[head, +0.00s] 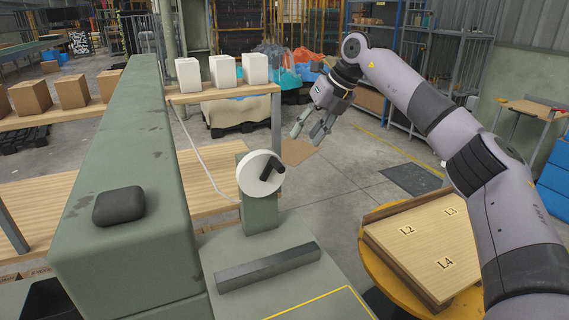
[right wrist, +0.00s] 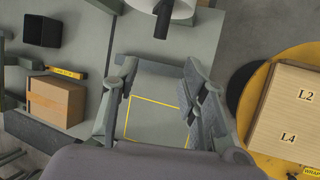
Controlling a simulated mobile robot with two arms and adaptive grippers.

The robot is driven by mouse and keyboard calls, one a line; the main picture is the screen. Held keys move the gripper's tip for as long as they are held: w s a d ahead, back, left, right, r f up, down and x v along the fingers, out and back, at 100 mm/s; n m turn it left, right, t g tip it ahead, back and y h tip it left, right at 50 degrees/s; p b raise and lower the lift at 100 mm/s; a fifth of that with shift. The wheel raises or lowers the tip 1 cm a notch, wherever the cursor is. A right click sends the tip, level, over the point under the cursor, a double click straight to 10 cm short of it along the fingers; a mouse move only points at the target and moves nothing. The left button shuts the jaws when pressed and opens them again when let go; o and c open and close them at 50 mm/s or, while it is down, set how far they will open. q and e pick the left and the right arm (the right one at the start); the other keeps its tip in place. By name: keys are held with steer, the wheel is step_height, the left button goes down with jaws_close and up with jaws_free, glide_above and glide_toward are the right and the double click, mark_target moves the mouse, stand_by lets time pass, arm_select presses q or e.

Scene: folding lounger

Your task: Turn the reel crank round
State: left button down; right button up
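The white round reel (head: 254,179) stands on a green post at the middle of the green bench. Its black crank (head: 271,169) sticks out from the disc face. In the right wrist view the reel (right wrist: 184,9) and its dark crank (right wrist: 162,18) show at the top edge, partly cut off. My right gripper (head: 309,134) is up and to the right of the reel, apart from the crank, pointing down. In the right wrist view the gripper (right wrist: 158,78) has its fingers spread with nothing between them. My left gripper is not in view.
A green beam with a dark block (head: 119,206) on it runs along the left. A grey bar (head: 268,268) lies on the bench before the reel. A lettered wooden board (head: 425,246) lies on a yellow round table (head: 378,275) at right.

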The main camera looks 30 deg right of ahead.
mark_target(283, 167)
steer(key=p+x, duration=0.2)
steer(key=x, duration=0.9)
steer(key=shift+w+a+f, duration=0.1)
steer(key=shift+f, duration=0.1)
steer(key=shift+w+a+f, duration=0.1)
steer(key=shift+w+f, duration=0.1)
steer(key=shift+f, duration=0.3)
steer(key=shift+c, duration=0.5)
jaws_close()
